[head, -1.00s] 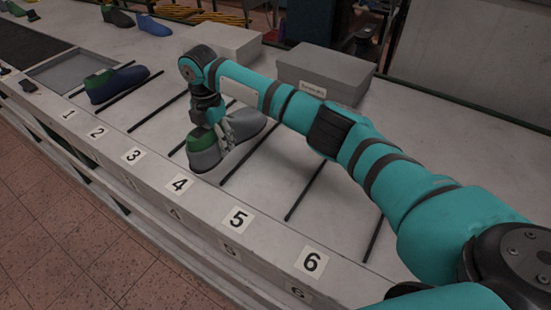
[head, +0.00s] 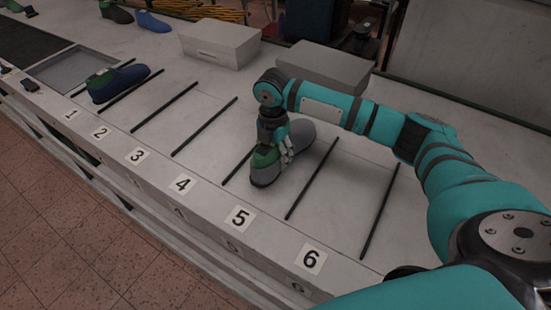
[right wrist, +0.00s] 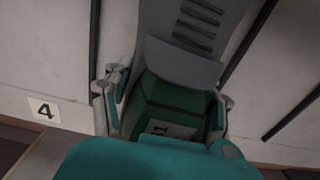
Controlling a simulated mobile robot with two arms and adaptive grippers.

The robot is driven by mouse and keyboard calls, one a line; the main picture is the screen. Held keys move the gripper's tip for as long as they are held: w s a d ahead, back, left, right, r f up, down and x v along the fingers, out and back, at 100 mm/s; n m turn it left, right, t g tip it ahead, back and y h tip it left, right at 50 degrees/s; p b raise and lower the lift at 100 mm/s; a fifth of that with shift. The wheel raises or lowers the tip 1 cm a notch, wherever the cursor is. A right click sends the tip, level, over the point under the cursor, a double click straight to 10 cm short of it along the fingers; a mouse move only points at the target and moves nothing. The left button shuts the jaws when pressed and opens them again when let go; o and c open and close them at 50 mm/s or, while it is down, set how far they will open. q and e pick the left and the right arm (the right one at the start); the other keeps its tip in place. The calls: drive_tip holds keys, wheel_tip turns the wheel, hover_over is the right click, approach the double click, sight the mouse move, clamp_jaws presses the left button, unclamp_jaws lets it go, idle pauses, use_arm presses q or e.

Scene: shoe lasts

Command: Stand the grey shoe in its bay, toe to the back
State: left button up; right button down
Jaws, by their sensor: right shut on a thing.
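The grey shoe (head: 299,138), with a green last in it, lies lengthwise over bay 5, between the bars on either side. Its toe points to the back and its green heel end faces the front labels. My right gripper (head: 280,151) is shut on the heel end from above. In the right wrist view, the fingers (right wrist: 164,101) flank the green last (right wrist: 180,108), and the grey upper (right wrist: 180,58) reaches away. I cannot tell whether the sole touches the bench. The label 5 (head: 240,218) is in front of the shoe. My left gripper is not in view.
Thin black bars (head: 312,178) divide the bench into bays. A blue shoe (head: 122,82) stands in bay 1. Bays 2 to 4 and 6 look empty. Two grey boxes (head: 220,45) (head: 325,70) stand behind. More shoes (head: 152,22) lie at the far back.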

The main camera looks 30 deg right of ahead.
drive_tip(key=shift+s+d+r, duration=0.1)
drive_tip(key=shift+s+d, duration=0.05)
drive_tip(key=shift+f, duration=0.25)
drive_tip(key=shift+f+p, duration=0.65)
drive_tip(key=shift+f, duration=0.85)
drive_tip(key=shift+c, duration=2)
unclamp_jaws()
drive_tip(key=shift+f, duration=0.1)
wheel_tip(320, 180, up, 11)
drive_tip(key=b, duration=0.2)
drive_tip(key=shift+f+b, duration=0.2)
drive_tip(key=shift+b, duration=0.1)
drive_tip(key=shift+r, duration=0.75)
